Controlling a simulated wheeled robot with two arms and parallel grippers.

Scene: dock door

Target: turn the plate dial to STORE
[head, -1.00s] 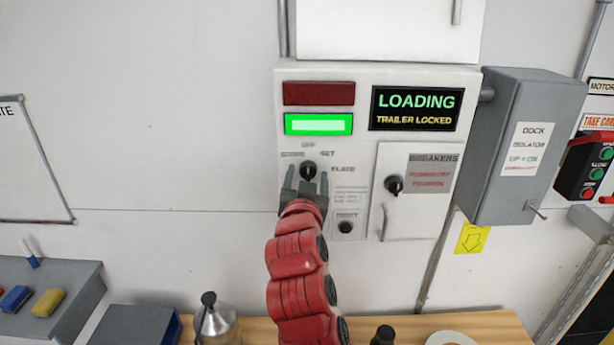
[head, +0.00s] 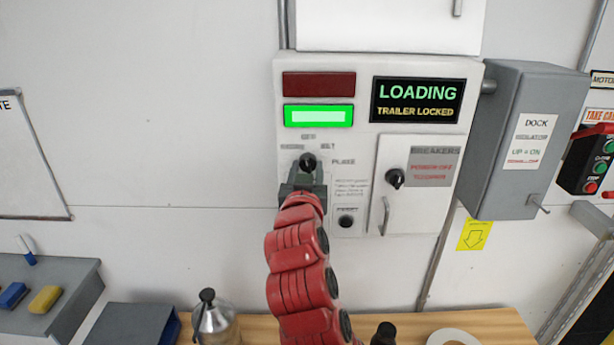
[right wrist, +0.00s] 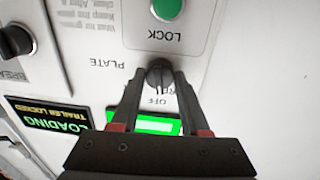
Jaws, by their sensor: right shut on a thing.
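The plate dial (head: 308,162) is a small black knob on the white control panel (head: 290,228), below the lit green lamp. My right gripper (head: 306,172) reaches up from below and is shut on the dial. In the right wrist view, which is upside down, the two fingertips of the gripper (right wrist: 160,78) stand on either side of the dial (right wrist: 160,73). The labels around the dial are blurred; PLATE and OFF can be read there. Where the dial's pointer stands is hard to tell. My left gripper is not in view.
The display (head: 416,100) reads LOADING, TRAILER LOCKED. Right of the dial are a small button (head: 346,221), the breaker door (head: 400,215) with its own black knob, and the grey isolator box (head: 515,190). A bottle (head: 216,322) and tape roll (head: 453,338) stand on the wooden bench below.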

